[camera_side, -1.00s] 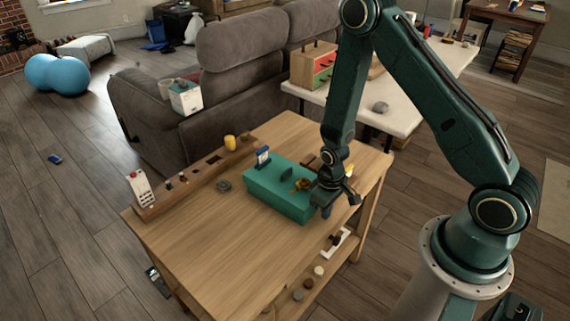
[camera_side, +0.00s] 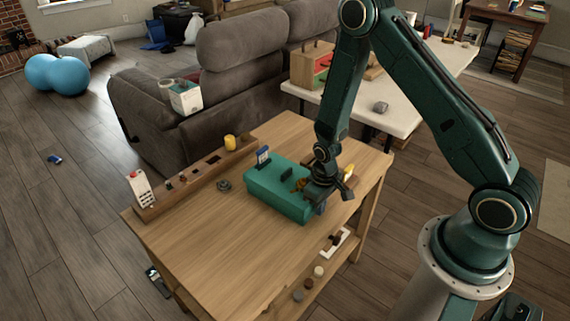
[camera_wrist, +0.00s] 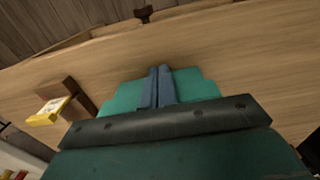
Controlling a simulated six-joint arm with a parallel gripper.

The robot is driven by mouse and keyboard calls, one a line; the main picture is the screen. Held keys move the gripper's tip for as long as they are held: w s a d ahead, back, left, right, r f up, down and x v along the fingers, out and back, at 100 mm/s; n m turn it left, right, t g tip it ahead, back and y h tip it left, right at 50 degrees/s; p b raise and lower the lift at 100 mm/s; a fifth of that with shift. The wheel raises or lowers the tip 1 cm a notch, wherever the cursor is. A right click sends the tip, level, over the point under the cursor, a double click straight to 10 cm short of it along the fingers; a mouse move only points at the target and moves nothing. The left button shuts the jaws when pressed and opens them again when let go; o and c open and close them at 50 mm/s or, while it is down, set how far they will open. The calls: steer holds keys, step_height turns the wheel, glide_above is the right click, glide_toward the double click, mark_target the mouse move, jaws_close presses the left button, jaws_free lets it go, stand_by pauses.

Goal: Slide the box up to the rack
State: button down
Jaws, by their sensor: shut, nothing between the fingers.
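The long wooden rack (camera_side: 207,171) runs along the table's far left edge, apart from the box. My gripper (camera_side: 320,207) is shut and empty, low at the box's right end. I cannot tell whether it touches the box. In the wrist view my shut blue-grey fingers (camera_wrist: 158,86) stand in front of teal surface, seemingly the box (camera_wrist: 195,84). Part of the box's right end is hidden by my gripper.
A blue upright item (camera_side: 263,157) stands close behind the box. A dark round piece (camera_side: 224,185) lies between box and rack. The table's front left (camera_side: 220,255) is clear.

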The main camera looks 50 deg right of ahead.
steer(key=shift+w, duration=0.25)
